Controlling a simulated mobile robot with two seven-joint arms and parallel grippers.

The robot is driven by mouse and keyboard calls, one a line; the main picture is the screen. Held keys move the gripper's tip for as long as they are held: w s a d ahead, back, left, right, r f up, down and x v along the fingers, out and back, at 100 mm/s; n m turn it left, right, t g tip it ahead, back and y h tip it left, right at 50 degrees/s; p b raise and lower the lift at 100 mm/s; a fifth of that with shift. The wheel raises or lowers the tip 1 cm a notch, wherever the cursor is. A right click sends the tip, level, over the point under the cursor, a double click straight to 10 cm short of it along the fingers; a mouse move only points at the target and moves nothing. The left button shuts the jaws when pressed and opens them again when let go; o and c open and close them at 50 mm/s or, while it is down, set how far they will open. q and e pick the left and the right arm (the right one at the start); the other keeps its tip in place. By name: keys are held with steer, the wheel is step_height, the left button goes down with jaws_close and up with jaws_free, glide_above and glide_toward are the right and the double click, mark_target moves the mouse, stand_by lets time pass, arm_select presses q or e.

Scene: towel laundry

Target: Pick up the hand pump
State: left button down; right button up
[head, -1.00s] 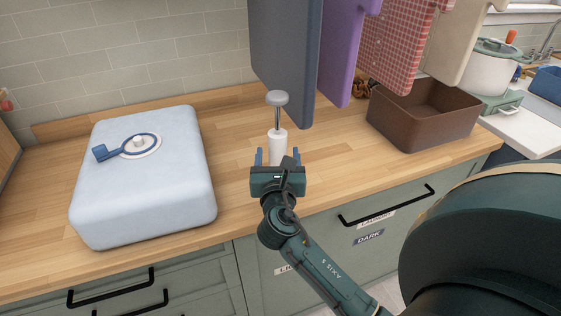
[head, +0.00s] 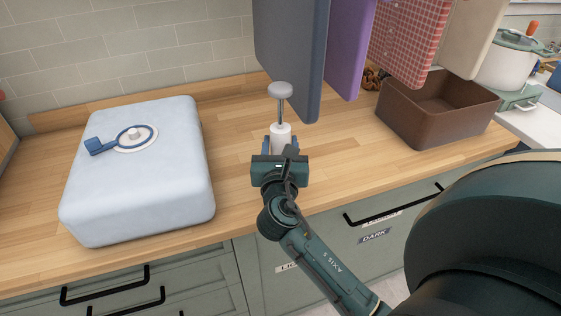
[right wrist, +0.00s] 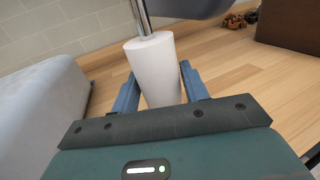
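The hand pump (head: 280,129) is a white cylinder with a metal rod and a grey round knob on top. It stands upright on the wooden counter, and its white body fills the middle of the right wrist view (right wrist: 156,68). My right gripper (head: 280,146) comes from the counter's front. Its two blue fingers lie on either side of the pump's lower body, close against it; they also show in the right wrist view (right wrist: 160,92). The pump's base is hidden behind the gripper. My left gripper is not in view.
A pale blue box (head: 140,190) with a blue-handled valve lies to the left on the counter (head: 235,120). A brown bin (head: 440,120) stands to the right. A grey towel (head: 292,60), a purple towel (head: 348,50) and others hang just behind the pump.

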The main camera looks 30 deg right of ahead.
jaws_close()
steer(key=shift+r, duration=0.2)
stand_by(0.5)
